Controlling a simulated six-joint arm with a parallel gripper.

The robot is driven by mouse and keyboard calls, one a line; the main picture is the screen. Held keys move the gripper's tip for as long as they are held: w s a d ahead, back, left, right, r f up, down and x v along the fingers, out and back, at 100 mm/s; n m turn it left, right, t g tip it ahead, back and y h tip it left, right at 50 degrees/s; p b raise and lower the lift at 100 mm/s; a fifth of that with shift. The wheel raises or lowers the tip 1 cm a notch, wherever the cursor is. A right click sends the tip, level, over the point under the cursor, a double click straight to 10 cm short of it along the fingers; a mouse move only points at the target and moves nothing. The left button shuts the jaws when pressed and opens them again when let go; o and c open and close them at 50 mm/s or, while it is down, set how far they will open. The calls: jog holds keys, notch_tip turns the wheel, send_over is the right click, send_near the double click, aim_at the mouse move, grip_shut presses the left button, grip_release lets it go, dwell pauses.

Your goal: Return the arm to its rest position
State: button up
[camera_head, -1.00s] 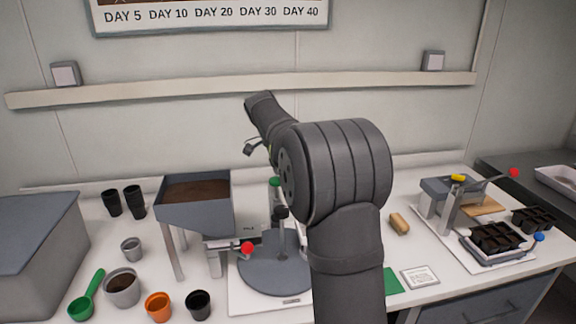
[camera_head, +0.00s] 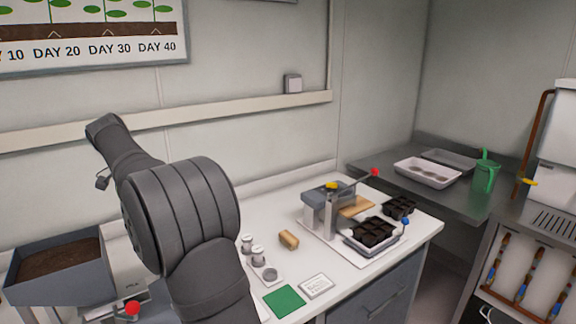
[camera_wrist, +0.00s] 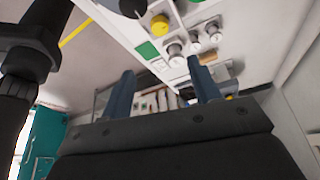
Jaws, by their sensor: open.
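My arm (camera_head: 180,215) rises from the bottom of the head view and folds up and back to the left over the workbench. My gripper is not visible in the head view, hidden behind or beyond the arm links. In the wrist view my gripper (camera_wrist: 162,92) shows two blue-grey fingers standing well apart. Nothing is between them, and they are clear of the bench things behind.
A soil hopper (camera_head: 62,262) with a red-knobbed lever stands left of my arm. To the right are a tan block (camera_head: 289,239), a green square (camera_head: 284,300), a lever press (camera_head: 322,208) and black cell trays (camera_head: 375,232). A green watering can (camera_head: 486,172) stands on the far counter.

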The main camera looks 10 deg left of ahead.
jog(key=x, duration=1.7)
jog(key=shift+s+f, duration=0.1)
jog(key=shift+f, duration=0.1)
jog(key=shift+s+n, duration=0.1)
jog(key=shift+n, duration=0.8)
jog(key=n+t+y, duration=0.1)
jog(key=n, duration=0.2)
jog(key=n+y, duration=0.1)
jog(key=n, duration=0.2)
jog(key=shift+d+t, duration=0.2)
jog(key=shift+t, duration=0.2)
jog(key=n+y, duration=0.2)
jog(key=n, duration=0.2)
jog(key=shift+d, duration=0.1)
jog(key=shift+n+y, duration=0.7)
jog(key=shift+n, duration=1.3)
